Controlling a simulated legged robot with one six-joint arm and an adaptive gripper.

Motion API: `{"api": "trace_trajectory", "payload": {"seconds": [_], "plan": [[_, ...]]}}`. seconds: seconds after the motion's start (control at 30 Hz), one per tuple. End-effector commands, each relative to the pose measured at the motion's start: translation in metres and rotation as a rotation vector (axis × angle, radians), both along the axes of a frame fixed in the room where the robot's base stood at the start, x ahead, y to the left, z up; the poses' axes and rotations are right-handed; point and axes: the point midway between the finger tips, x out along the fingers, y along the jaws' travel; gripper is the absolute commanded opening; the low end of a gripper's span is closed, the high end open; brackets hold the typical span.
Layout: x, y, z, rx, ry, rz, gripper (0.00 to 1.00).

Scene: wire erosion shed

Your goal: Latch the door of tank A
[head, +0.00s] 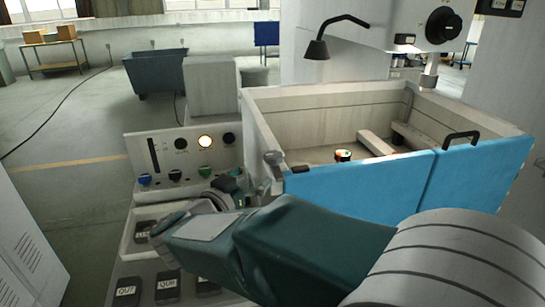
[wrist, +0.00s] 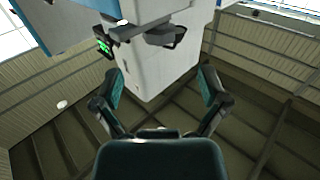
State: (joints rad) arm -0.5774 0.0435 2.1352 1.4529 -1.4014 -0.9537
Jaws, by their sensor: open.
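The blue tank door (head: 355,190) closes the front of a pale open-topped tank (head: 253,125), with a second blue panel (head: 480,175) to its right. No letter A is readable on it. A grey lever-like latch part (head: 273,158) stands at the door's upper left corner, beside a small dark block (head: 300,169). My gripper (head: 235,188) is just left of and below this corner, partly hidden by my arm. A dark bracket (wrist: 150,30) shows above. I cannot tell whether the latch is engaged.
A control panel (head: 165,157) with knobs and a lit yellow lamp stands left of the tank. Trays with labelled dark blocks (head: 168,285) lie below it. A grey cabinet (head: 25,245) is at the left edge. A black lamp (head: 317,48) hangs over the tank.

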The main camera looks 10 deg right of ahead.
Motion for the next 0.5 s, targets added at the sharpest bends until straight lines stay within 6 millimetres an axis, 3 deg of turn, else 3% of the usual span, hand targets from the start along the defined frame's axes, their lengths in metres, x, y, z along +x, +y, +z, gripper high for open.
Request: {"api": "trace_trajectory", "payload": {"seconds": [0.3, 0.5], "plan": [[0.042, -0.042, -0.001, -0.001, -0.002, -0.002, 0.93], [0.059, -0.058, 0.000, -0.001, -0.003, 0.002, 0.93]]}}
